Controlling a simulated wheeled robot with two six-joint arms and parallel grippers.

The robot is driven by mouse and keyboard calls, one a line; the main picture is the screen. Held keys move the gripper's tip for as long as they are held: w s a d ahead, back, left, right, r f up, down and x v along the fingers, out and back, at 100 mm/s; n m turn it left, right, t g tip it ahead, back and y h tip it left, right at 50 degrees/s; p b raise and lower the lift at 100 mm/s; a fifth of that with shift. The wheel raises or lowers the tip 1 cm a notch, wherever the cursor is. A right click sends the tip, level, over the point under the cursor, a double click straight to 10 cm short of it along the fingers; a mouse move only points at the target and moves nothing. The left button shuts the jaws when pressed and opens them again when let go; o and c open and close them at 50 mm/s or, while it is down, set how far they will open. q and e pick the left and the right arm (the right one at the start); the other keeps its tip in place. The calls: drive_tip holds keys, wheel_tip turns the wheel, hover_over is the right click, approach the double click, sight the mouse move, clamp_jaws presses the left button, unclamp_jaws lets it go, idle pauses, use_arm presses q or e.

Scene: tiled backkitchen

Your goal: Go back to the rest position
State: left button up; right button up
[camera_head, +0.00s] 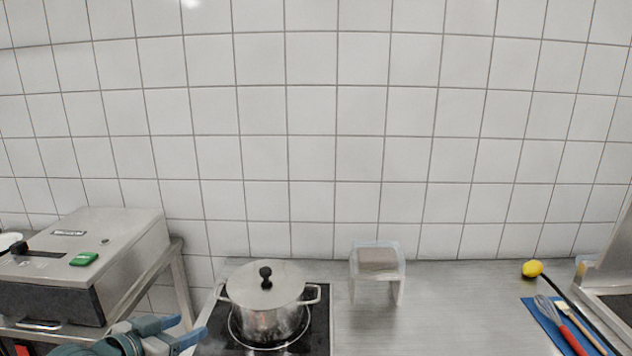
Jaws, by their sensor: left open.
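My left gripper (182,333) is at the lower left, in front of the steel machine on the side stand. Its two blue-grey fingers are apart and nothing shows between them. It is to the left of the lidded pot and apart from it. My right gripper is not in the picture.
A steel pot (268,318) with a black-knobbed lid stands on a black hob (318,325). A clear holder (377,262) stands right of it. A lemon (532,268) and a blue mat (540,312) with utensils are at the right. The steel counter (455,305) between is clear.

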use_arm(q)
drive_tip(key=s+a+f+n+g+y, duration=0.1)
drive_tip(key=s+f+n+g+y, duration=0.2)
drive_tip(key=s+f, duration=1.1)
drive_tip(key=s+a+f+n+g+y, duration=0.1)
drive_tip(key=s+a+f+g+y, duration=0.15)
drive_tip(key=s+f+g, duration=0.7)
drive_tip(key=s+a+f+t, duration=0.1)
drive_tip(key=s+f, duration=0.2)
drive_tip(key=f, duration=1.3)
drive_tip(key=s+a+f+t, duration=0.1)
drive_tip(key=s+f+t, duration=0.15)
drive_tip(key=f, duration=1.45)
drive_tip(key=s+a+f+g, duration=0.1)
drive_tip(key=s+f+g, duration=0.1)
drive_tip(key=s+f, duration=1.5)
drive_tip(key=shift+s+y, duration=0.25)
drive_tip(key=shift+y, duration=0.2)
drive_tip(key=shift+f, duration=0.1)
